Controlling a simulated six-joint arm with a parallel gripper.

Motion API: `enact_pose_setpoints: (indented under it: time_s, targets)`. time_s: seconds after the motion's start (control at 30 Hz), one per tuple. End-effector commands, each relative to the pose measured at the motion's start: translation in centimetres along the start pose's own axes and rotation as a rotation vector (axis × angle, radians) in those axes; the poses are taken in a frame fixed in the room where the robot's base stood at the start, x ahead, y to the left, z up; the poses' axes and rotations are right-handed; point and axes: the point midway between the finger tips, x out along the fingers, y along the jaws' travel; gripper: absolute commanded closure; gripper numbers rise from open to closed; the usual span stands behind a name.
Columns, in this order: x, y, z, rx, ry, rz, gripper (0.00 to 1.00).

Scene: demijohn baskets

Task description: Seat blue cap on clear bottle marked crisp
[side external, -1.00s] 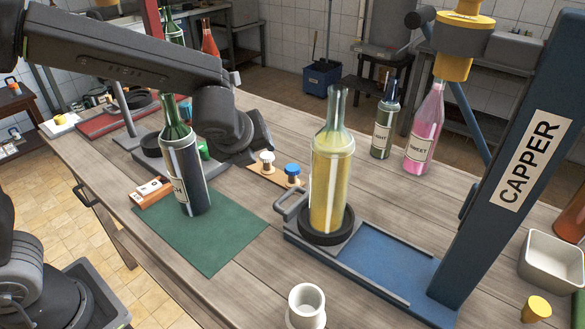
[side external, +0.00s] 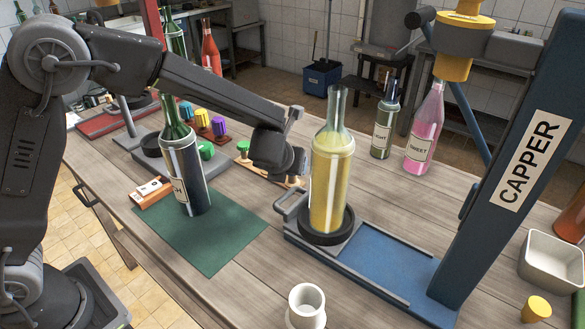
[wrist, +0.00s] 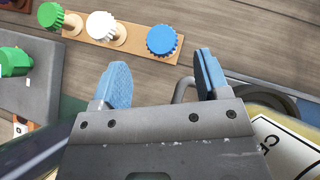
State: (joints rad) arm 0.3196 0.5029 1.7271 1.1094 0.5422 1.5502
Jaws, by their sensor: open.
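The blue cap (wrist: 162,40) sits on a peg at the end of a wooden strip in the wrist view; my arm hides it in the side view. My gripper (wrist: 160,66) is open and empty, its blue-padded fingers just short of the cap, which lies ahead of the gap. A clear bottle (side external: 332,170) with yellow contents stands upright and uncapped on the black disc of the capper's sled, just right of my gripper. Part of its white label (wrist: 285,148), starting with "C", shows at the wrist view's lower right; the full word is not readable.
A white cap (wrist: 101,25) and green cap (wrist: 50,15) share the strip. A dark-filled bottle (side external: 184,170) stands on the green mat (side external: 225,245). The blue capper column (side external: 500,180), pink bottle (side external: 424,130) and small dark bottle (side external: 384,130) are to the right.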

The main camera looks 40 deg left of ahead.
Motion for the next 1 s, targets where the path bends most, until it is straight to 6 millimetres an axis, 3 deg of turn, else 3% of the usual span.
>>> enact_pose_setpoints:
  time_s: [0.23,0.57,1.0]
  targets:
    - [3.7,-0.1,-0.1,0.0,0.003,0.003,0.31]
    - [4.4,-0.1,-0.1,-0.001,0.002,0.0,0.31]
    - [4.4,-0.1,-0.1,-0.001,0.002,0.0,0.72]
